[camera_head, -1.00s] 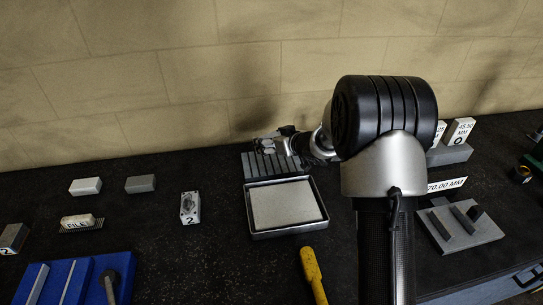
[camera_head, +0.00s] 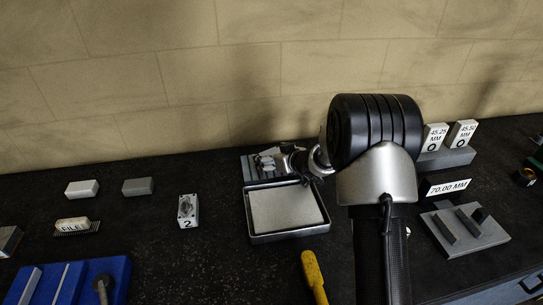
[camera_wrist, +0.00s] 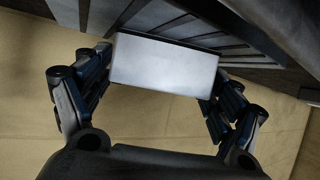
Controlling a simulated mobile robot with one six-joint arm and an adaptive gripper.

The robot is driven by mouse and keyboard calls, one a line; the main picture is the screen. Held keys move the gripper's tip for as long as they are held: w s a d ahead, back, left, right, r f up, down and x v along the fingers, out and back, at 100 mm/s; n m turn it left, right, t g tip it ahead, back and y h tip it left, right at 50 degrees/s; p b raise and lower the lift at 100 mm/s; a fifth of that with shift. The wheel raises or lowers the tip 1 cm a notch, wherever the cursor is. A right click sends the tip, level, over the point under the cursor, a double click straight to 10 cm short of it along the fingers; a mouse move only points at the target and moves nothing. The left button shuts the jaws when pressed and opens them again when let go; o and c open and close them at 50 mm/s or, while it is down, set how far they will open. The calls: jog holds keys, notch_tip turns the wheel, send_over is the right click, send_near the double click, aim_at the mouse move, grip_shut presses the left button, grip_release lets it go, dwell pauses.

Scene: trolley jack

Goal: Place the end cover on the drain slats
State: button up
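The end cover (camera_wrist: 163,65) is a pale grey rectangular block in the wrist view. My gripper (camera_wrist: 160,78) is shut on it, one finger at each end. The drain slats (camera_wrist: 190,30) are dark ribs just beyond the cover in the wrist view. I cannot tell whether the cover touches the slats.
A dark-framed tray with a pale pad (camera_head: 285,208) stands in front of the slats. A yellow handle (camera_head: 314,275) lies nearer. A small block marked 2 (camera_head: 188,210) stands left. A grey fixture (camera_head: 467,230) and labelled blocks (camera_head: 447,158) are right. The bench between the left items is clear.

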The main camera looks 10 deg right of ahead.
jog(key=shift+o, duration=0.5)
jog(key=shift+r, duration=0.25)
jog(key=s+d+r+m+g+h+p, duration=0.1)
jog(key=s+d+r+m+h+p, duration=0.2)
jog(key=s+r, duration=0.7)
jog(key=s+d+r+g+h, duration=0.1)
jog(key=s+d+r+h, duration=0.35)
jog(key=s+r, duration=0.55)
jog(key=s+a+g+y, duration=0.1)
jog(key=s+a+g, duration=0.1)
jog(key=s, duration=1.1)
jog(key=s+a+f+m+g+y, duration=0.1)
jog(key=s+a, duration=0.4)
jog(key=s, duration=0.9)
jog(key=shift+a+f+g+y, duration=0.25)
jog(key=shift+g+y, duration=0.1)
jog(key=shift+g, duration=0.45)
